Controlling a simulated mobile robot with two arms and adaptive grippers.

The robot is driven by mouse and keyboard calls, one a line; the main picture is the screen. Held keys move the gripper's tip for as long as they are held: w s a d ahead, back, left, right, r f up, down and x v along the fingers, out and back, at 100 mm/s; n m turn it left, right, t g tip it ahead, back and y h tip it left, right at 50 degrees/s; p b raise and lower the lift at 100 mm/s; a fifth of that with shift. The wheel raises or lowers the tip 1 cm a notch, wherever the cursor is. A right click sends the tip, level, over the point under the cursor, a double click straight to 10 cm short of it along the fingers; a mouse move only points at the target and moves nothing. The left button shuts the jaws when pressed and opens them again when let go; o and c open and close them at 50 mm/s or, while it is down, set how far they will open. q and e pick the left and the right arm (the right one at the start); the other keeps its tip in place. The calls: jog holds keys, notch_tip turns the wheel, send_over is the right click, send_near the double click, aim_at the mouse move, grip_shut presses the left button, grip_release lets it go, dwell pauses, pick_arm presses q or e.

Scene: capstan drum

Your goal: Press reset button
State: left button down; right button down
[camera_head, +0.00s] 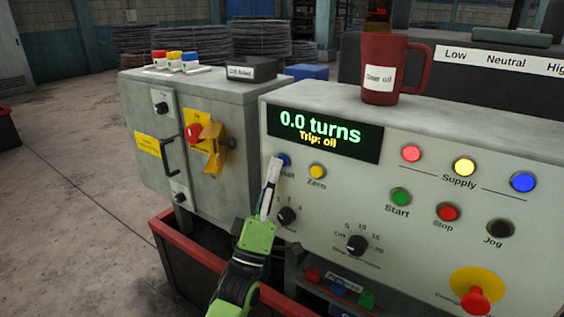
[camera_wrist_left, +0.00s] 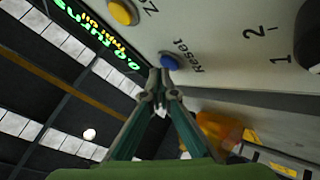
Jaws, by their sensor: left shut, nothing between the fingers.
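The blue reset button (camera_head: 285,160) is on the grey control panel, just under the left part of the display, and my left fingertips partly cover its label. In the left wrist view the blue button (camera_wrist_left: 170,62) sits by the word Reset, just beyond the fingertips. My left gripper (camera_head: 275,164) is shut and empty, with its tips at the button's left edge. Its fingers (camera_wrist_left: 160,78) also show closed together in the left wrist view. I cannot tell whether they touch the button. The display (camera_head: 322,130) reads "0.0 turns" and "Trip: oil". My right gripper is out of view.
A yellow Zero button (camera_head: 317,171) is right of the reset button, with a black selector knob (camera_head: 286,215) below. A red mug (camera_head: 388,68) stands on the panel top. A red-handled switch (camera_head: 204,140) sticks out from the left cabinet. A red-rimmed bin (camera_head: 190,246) is below.

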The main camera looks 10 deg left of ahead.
pick_arm(q)
jog(key=shift+w, duration=0.1)
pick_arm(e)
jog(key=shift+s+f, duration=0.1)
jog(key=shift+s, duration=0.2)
pick_arm(q)
jog(key=shift+w+d, duration=0.1)
jog(key=shift+w, duration=0.1)
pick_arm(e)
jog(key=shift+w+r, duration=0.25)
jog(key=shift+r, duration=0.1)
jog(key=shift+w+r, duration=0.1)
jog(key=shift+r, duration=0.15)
pick_arm(q)
jog(key=shift+s, duration=0.1)
jog(key=shift+s+a+p, duration=0.25)
jog(key=shift+s+p, duration=0.05)
jog(key=shift+s, duration=0.3)
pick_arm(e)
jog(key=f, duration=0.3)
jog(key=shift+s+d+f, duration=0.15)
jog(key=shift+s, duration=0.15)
